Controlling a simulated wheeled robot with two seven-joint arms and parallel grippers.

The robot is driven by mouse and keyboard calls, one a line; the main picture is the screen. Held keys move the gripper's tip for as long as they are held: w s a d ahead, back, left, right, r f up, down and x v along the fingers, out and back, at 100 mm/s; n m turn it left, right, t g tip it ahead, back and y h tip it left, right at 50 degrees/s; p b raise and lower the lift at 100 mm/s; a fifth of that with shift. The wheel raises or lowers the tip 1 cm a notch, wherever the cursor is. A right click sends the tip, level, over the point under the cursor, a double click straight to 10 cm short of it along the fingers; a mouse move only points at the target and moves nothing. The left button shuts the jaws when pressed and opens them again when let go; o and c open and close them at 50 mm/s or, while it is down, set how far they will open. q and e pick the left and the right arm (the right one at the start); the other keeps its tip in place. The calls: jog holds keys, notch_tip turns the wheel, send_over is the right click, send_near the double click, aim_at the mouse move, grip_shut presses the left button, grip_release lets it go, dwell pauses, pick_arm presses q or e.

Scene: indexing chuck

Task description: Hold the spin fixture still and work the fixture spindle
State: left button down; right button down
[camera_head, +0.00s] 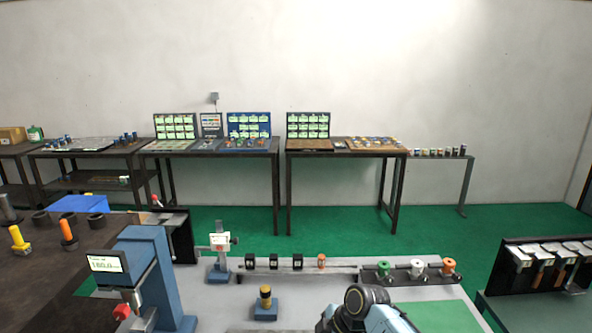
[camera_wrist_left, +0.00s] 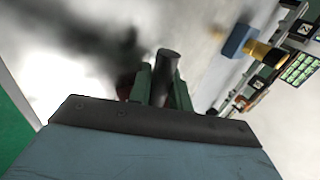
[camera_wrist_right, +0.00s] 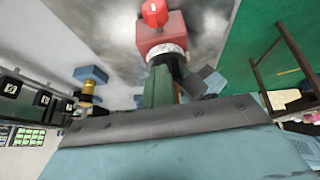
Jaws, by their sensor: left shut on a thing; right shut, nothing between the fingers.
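In the left wrist view my left gripper (camera_wrist_left: 160,92) is shut on a dark round rod (camera_wrist_left: 169,62), whose end stands out past the fingers. In the right wrist view my right gripper (camera_wrist_right: 160,90) is shut and empty. Just beyond its fingertips are a white marked ring, a red block (camera_wrist_right: 158,28) and a red ball knob (camera_wrist_right: 154,12); I cannot tell whether the fingers touch them. In the head view a blue column (camera_head: 160,262) carries a display (camera_head: 106,262) reading about 180.0, with a red part (camera_head: 121,312) below. Neither gripper is clearly visible in the head view.
My arm covers the front centre.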

jog(key=shift+s+a, duration=0.3)
jog(key=shift+s, duration=0.25)
jog(key=shift+s+f, duration=0.1)
jog(key=shift+s, duration=0.2)
jog(key=shift+s+a, duration=0.1)
notch_tip(320, 180, up, 6)
jog(key=d, duration=0.1)
jog(key=shift+s, duration=0.15)
dwell(0.8)
jog(key=shift+d, duration=0.1)
